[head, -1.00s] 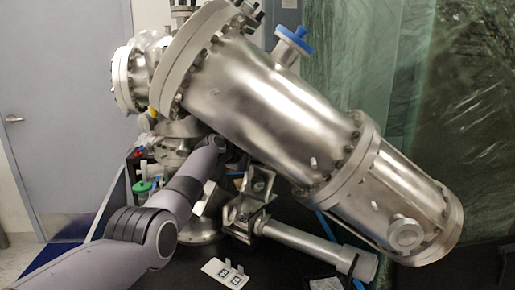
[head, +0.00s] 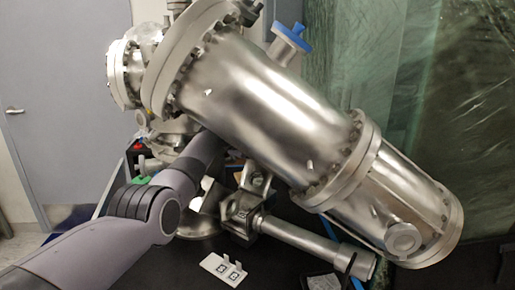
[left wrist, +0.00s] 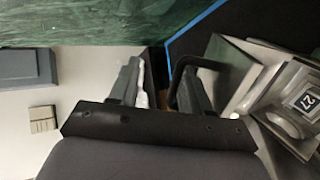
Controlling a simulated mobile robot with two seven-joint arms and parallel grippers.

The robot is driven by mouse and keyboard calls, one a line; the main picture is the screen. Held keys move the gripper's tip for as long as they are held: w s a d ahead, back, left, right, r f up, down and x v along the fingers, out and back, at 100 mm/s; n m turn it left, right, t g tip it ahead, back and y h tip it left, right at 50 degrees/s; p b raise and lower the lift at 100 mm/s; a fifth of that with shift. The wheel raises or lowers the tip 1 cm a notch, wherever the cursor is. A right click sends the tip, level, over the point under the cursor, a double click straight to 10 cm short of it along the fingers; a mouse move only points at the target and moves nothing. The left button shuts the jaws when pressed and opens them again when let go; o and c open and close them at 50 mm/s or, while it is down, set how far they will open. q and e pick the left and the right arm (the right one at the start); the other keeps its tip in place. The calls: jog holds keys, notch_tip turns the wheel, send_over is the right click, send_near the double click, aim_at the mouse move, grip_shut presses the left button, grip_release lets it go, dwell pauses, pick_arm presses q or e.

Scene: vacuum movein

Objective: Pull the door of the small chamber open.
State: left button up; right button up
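In the left wrist view my left gripper (left wrist: 160,88) has its two fingers apart. A black bent handle (left wrist: 207,63) runs beside and partly behind the right finger. One end of it comes down into the gap near that finger; I cannot tell whether they touch. Behind the handle is a flat grey metal panel (left wrist: 232,85), seemingly the small chamber's door; I cannot tell how far open it is. In the head view my left arm (head: 150,215) reaches behind the large steel cylinder (head: 260,100), which hides the gripper. My right gripper is not in view.
Metal parts with a tag marked 27 (left wrist: 305,102) sit right of the panel. In the head view a steel tube (head: 305,240) and a white tagged plate (head: 222,269) lie low on the black table. Green plastic sheeting (head: 350,60) hangs behind.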

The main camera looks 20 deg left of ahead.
pick_arm(q)
jog(key=shift+d+r, duration=0.15)
jog(key=shift+r, duration=0.1)
dwell(0.3)
jog(key=shift+s, duration=0.15)
jog(key=shift+a+b+v, duration=0.2)
jog(key=shift+b+v, duration=0.1)
jog(key=shift+v, duration=2.8)
jog(key=shift+s+a, duration=0.1)
jog(key=shift+s, duration=0.15)
jog(key=shift+f, duration=0.1)
